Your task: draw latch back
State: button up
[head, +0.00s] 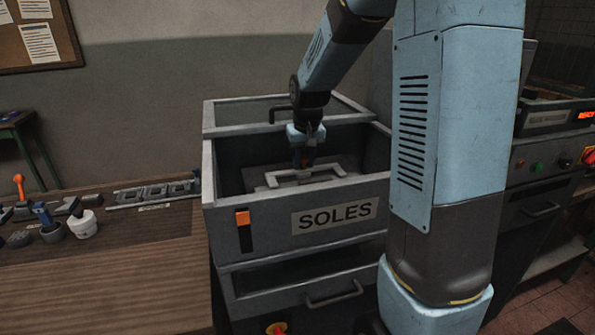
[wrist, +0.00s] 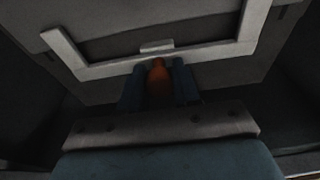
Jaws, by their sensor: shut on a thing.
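My gripper (head: 304,157) reaches down into the open grey box marked SOLES (head: 278,222). In the wrist view its two dark blue fingers (wrist: 158,88) are closed on either side of an orange latch knob (wrist: 158,77). A small pale block (wrist: 156,46) sits just beyond the knob, at the inner edge of a light grey frame (wrist: 100,69). The frame (head: 273,180) lies inside the box around a darker panel. The latch's lower part is hidden.
The box walls stand close around my gripper. An orange tab over a black slot (head: 243,218) is on the box front. Left is a wooden bench (head: 100,285) with tools and a white pot (head: 83,224). A control cabinet (head: 545,150) stands right.

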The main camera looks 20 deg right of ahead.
aim_at(304, 158)
jog(key=shift+w, duration=1.25)
jog(key=o, duration=0.4)
jog(key=shift+w, duration=0.2)
jog(key=o, duration=1.2)
jog(key=shift+r, duration=0.1)
jog(key=shift+r, duration=1.65)
jog(key=shift+s, duration=0.1)
jog(key=shift+s+r, duration=0.35)
jog(key=shift+s, duration=0.4)
jog(key=shift+s+r, duration=0.3)
jog(key=shift+s, duration=0.4)
jog(key=shift+s+r, duration=0.35)
jog(key=shift+s, duration=0.4)
